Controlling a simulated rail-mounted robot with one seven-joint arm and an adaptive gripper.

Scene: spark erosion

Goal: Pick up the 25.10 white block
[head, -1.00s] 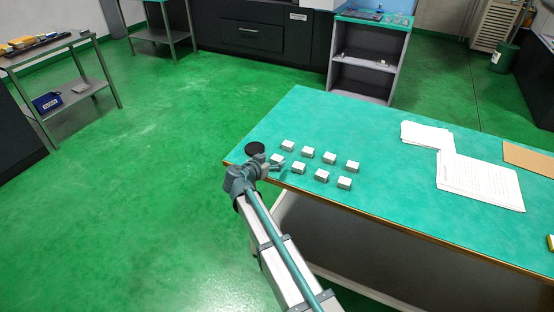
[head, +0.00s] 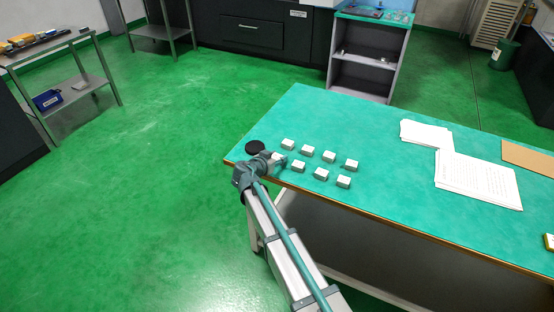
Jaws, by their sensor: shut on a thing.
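Several small white blocks stand in two rows on the green table (head: 385,185) near its left end. The back row includes a block (head: 288,144), another (head: 307,150) and one at the right end (head: 351,165). The front row shows a block (head: 298,166), one in the middle (head: 321,174) and one at the right (head: 343,181). My gripper (head: 277,161) is at the left end of the front row, shut on the white block (head: 276,156) there, which is partly hidden by the fingers. Any marking 25.10 is too small to read.
A round black disc (head: 254,147) lies just behind and left of my gripper. Stacked white papers (head: 478,180) and a brown board (head: 530,158) lie to the right. The table between the blocks and papers is clear.

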